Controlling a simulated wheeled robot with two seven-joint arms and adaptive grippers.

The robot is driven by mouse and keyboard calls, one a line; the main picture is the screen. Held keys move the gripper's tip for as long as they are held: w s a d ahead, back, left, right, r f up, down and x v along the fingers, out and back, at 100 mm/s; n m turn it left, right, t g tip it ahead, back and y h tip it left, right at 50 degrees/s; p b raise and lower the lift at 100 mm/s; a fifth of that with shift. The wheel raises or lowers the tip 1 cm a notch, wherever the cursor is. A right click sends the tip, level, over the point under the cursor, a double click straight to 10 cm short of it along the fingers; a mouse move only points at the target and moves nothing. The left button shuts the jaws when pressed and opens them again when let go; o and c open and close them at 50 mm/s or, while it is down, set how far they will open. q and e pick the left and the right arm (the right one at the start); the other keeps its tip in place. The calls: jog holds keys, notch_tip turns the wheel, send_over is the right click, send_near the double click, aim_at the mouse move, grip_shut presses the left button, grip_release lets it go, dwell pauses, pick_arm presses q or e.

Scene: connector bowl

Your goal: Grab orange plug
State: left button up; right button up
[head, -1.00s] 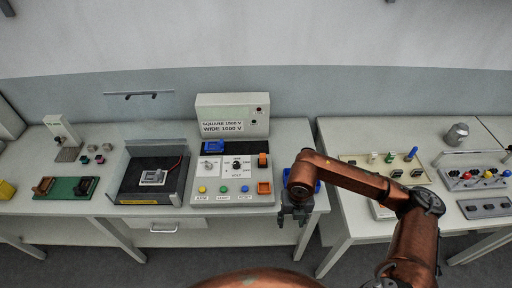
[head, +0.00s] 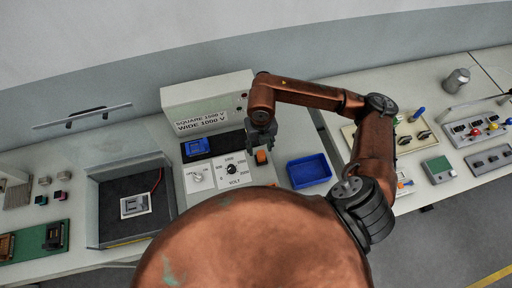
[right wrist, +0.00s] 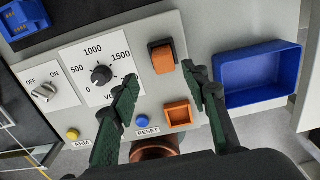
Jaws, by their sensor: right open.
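The orange plug (head: 261,157) stands on the grey control panel, just below my right gripper (head: 262,135) in the head view. In the right wrist view the orange plug (right wrist: 162,58) has a dark upper face and sits above an orange square socket (right wrist: 178,114). My right gripper (right wrist: 160,76) is open and empty; its two fingers show to the left and right of the plug, apart from it. How high the fingertips are above the plug is hard to tell. My left gripper is not in view.
A blue tray (head: 290,178) lies right of the panel. A knob (right wrist: 101,75), a switch (right wrist: 44,92) and a blue reset button (right wrist: 142,121) are left of the plug. A blue connector (head: 196,147) sits farther left. The labelled box (head: 207,100) rises behind.

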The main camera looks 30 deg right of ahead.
aim_at(261, 153)
jog(key=shift+s+f, duration=0.25)
jog(key=shift+f, duration=0.65)
jog(key=shift+w+d+f+p, duration=0.1)
jog(key=shift+f+p, duration=0.1)
jog(key=shift+f, duration=0.7)
jog(key=shift+w+d+f+p, duration=0.1)
jog(key=shift+d+f+p, duration=0.05)
jog(key=shift+f, duration=0.7)
jog(key=shift+w+d+f+p, duration=0.1)
jog(key=shift+f+p, duration=0.1)
jog(key=shift+f, duration=0.7)
jog(key=shift+c, duration=0.6)
grip_shut()
